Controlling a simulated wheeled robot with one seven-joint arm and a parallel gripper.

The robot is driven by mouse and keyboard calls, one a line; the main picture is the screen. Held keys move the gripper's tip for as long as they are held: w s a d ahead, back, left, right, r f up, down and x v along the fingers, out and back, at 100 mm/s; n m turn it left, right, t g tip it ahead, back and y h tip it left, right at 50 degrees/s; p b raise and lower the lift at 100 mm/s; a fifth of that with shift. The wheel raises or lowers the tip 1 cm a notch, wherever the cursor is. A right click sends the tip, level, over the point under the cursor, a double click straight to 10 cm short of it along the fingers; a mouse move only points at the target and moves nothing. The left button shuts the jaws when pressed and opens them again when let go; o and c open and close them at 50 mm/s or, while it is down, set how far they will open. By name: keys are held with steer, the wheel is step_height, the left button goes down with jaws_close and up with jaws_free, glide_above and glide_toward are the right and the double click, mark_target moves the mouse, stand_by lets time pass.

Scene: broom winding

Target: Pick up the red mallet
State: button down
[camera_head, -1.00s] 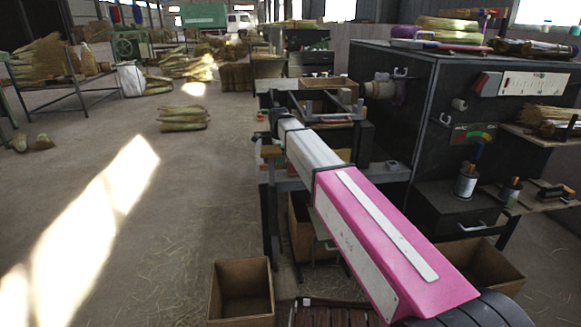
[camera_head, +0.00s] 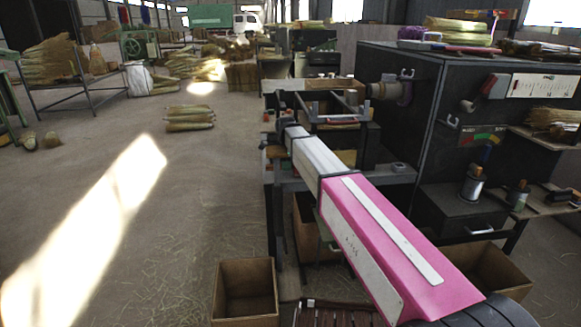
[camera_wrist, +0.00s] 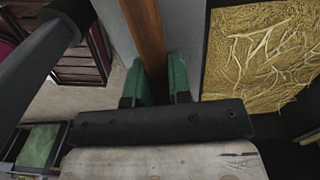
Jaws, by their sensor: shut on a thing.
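In the wrist view my gripper (camera_wrist: 160,80) has its two green fingers closed on a brown wooden handle (camera_wrist: 142,30). The handle runs up out of the picture between the fingertips. No red mallet head shows in the wrist view, so I cannot see what the handle belongs to. In the head view my white and pink arm reaches forward to the near left end of the workbench. The fingers and whatever they hold are too small and hidden there to make out.
A grey-topped workbench (camera_head: 385,175) carries trays and small tools. A black cabinet (camera_head: 415,95) stands to its right. Open boxes (camera_head: 245,307) sit on the floor below. Straw bundles (camera_head: 190,117) lie on the otherwise open floor at left. A straw-filled area (camera_wrist: 255,50) shows in the wrist view.

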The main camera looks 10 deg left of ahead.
step_height(320, 180, up, 18)
steer(key=s+d, duration=0.2)
steer(key=s, duration=0.6)
steer(key=s+d, duration=0.2)
steer(key=s, duration=0.7)
steer(key=shift+s+d, duration=0.2)
steer(key=shift+d, duration=0.05)
